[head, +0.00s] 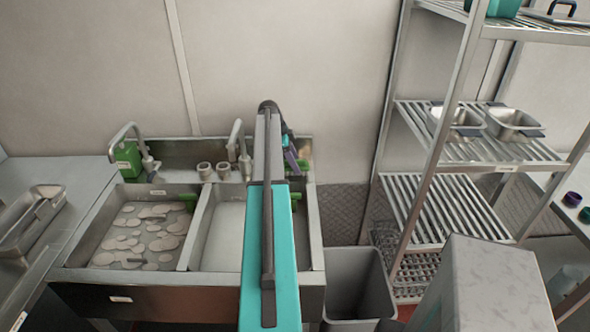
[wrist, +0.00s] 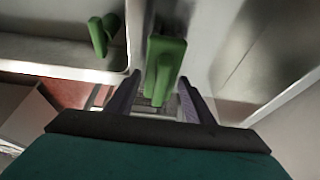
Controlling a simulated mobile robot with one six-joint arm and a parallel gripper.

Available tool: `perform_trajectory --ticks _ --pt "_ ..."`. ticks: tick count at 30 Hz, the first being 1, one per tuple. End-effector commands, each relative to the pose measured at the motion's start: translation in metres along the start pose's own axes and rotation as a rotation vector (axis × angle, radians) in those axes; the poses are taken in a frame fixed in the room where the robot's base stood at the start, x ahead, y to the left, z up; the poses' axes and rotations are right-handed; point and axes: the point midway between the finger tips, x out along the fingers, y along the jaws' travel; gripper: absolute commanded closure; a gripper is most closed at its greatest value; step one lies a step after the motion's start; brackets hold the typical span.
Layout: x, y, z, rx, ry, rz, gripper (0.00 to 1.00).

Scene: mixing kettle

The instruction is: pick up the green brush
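A green brush (wrist: 163,65) shows in the wrist view between the two dark fingers of my gripper (wrist: 155,105). The fingers are apart, with a visible gap on the left side of the brush; I cannot tell whether the right finger touches it. In the head view my gripper (head: 290,158) reaches to the back right corner of the sink, and a green piece, seemingly the same brush (head: 303,164), shows just beside it. The arm hides part of this area.
The sink (head: 312,235) has two basins; the left holds several pale discs. Other green objects sit on the divider (head: 189,199) and at the right basin's edge (head: 296,197). A green container (head: 128,160) stands back left. A bin (head: 352,275) and rack (head: 440,205) are right.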

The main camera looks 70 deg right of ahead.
Motion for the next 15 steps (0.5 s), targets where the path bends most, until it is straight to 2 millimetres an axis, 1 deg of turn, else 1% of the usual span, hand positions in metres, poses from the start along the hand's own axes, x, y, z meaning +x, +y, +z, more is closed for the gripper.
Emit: perform_trajectory --ticks 1,5,6,15 --pt "-0.0001 0.0000 -0.0001 0.000 0.000 0.000 0.61" --pt "-0.0001 0.0000 -0.0001 0.000 0.000 0.000 0.83" --pt "-0.0003 0.0000 -0.0002 0.000 0.000 0.000 0.85" --pt "-0.0014 -0.0001 -0.0009 0.001 0.000 0.000 0.86"
